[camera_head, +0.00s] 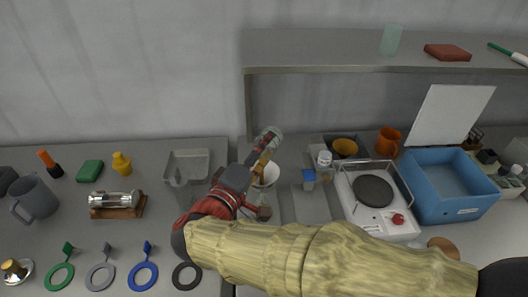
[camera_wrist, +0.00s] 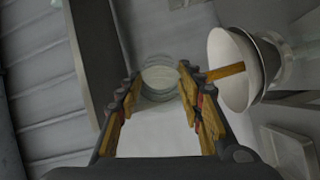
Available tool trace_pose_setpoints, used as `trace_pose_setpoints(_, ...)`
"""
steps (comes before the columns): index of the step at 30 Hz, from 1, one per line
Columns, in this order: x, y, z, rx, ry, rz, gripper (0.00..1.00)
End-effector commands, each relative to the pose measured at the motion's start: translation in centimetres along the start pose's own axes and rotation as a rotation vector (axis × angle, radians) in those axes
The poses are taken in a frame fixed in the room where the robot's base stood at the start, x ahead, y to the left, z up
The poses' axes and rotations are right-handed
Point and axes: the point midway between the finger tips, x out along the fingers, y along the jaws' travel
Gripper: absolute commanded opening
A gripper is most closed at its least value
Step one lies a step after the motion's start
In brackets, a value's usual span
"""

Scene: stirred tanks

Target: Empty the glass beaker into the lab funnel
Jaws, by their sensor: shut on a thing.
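My gripper (camera_wrist: 156,98) is shut on the clear glass beaker (camera_wrist: 160,78); its round end shows between the fingers in the wrist view. In the head view the beaker (camera_head: 272,138) is partly hidden by the fingers and looks tilted. I cannot tell whether it holds anything. The white lab funnel (camera_wrist: 236,68) opens just to the right of the beaker in the wrist view, apart from it in the picture. In the head view the funnel (camera_head: 268,175) shows just below the fingers, partly covered by my gripper.
A grey shelf (camera_head: 320,69) and its post stand close behind my gripper. A clear tray (camera_head: 187,163) lies to the left. A white hotplate (camera_head: 361,215) and blue bin (camera_head: 447,197) stand right. Several coloured rings lie at front left.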

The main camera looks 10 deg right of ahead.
Motion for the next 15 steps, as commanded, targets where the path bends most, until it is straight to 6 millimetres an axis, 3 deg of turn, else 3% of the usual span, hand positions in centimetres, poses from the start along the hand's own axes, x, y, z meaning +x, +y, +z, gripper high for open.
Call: trace_pose_setpoints(15, -0.21, -0.13, 0.03, 0.000, 0.021, 0.079, 0.06)
